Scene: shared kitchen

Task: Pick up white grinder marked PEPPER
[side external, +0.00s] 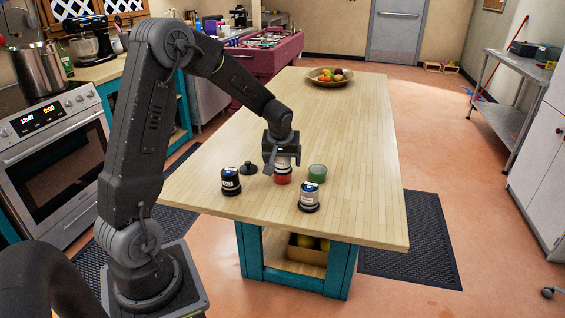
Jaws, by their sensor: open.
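Two grinder-like containers stand near the front of the wooden table. The left one (231,182) is dark with pale lettering. The lettering is too small to read, so I cannot tell which says PEPPER. My gripper (280,164) is open and points down behind and between them, over a small red container (283,178) with a pale upper part. My gripper partly hides this container, and I cannot tell whether they touch.
A green cup (317,173) stands right of my gripper, close behind the whitish container. A small black knobbed item (248,168) lies to the left. A fruit bowl (314,77) is at the table's far end. The middle of the wooden table (310,120) is clear.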

